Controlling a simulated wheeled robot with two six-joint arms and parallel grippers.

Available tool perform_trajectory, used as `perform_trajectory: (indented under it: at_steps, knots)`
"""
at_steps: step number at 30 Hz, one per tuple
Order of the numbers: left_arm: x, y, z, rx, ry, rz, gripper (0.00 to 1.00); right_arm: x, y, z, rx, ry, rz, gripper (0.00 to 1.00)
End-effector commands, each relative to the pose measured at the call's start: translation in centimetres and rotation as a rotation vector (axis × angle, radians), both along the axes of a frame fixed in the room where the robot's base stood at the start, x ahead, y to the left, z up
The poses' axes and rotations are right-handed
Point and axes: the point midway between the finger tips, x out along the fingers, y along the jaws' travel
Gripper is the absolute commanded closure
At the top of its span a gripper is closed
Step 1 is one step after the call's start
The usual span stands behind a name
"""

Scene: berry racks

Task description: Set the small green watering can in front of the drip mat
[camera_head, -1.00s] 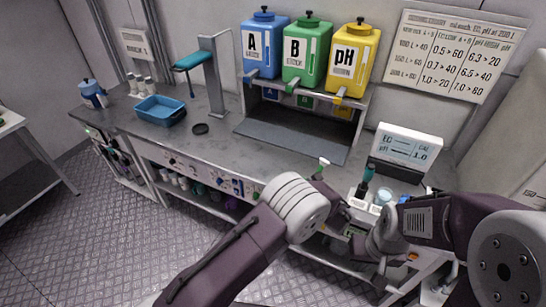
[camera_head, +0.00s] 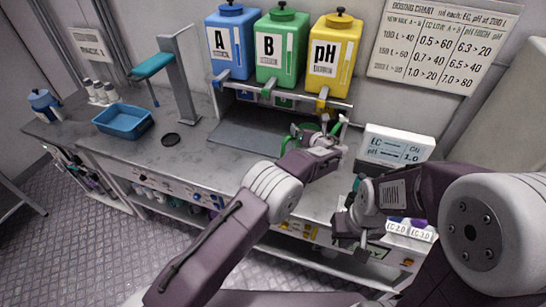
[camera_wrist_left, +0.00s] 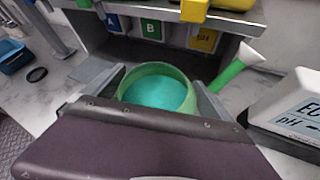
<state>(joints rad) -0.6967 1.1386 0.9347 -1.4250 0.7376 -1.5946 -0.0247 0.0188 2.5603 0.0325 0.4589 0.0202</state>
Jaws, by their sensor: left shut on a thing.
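The small green watering can (camera_wrist_left: 141,79) is held between my left gripper's fingers (camera_wrist_left: 155,95). Its open top shows teal inside, and its green spout with a white end (camera_wrist_left: 235,68) points right. In the head view, my left gripper (camera_head: 322,142) is over the bench, at the right end of the dark grey drip mat (camera_head: 240,136), with parts of the green can showing around it. Whether the can touches the bench is hidden. My right gripper (camera_head: 348,232) hangs at the bench's front edge, right of the mat; its finger gap is unclear.
Blue, green and yellow containers (camera_head: 280,48) stand on a rack behind the mat. A white meter display (camera_head: 397,146) stands close right of my left gripper. A blue tray (camera_head: 123,121) and a black disc (camera_head: 171,140) lie left. Bench between disc and mat is clear.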

Motion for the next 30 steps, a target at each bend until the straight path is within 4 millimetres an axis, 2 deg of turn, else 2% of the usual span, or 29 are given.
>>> perform_trajectory:
  at_steps: [12, 15, 23, 30]
  knots:
    - [-2.1, 8.3, -4.7, 0.004, 0.0, 0.003, 0.77, 0.0, 0.0, 0.2, 0.0, 0.0, 0.0, 1.0]
    - [-2.5, 9.7, -5.5, 0.003, -0.002, 0.003, 0.77, 0.0, 0.0, 0.5, 0.0, 0.0, 0.0, 1.0]
    - [-2.7, 10.5, -6.3, -0.003, -0.004, 0.0, 0.77, 0.0, 0.0, 0.6, 0.0, 0.0, 0.0, 1.0]
    - [-2.7, 10.5, -9.6, -0.001, -0.002, 0.0, 0.77, 0.0, 0.0, 1.7, 0.0, 0.0, 0.0, 1.0]
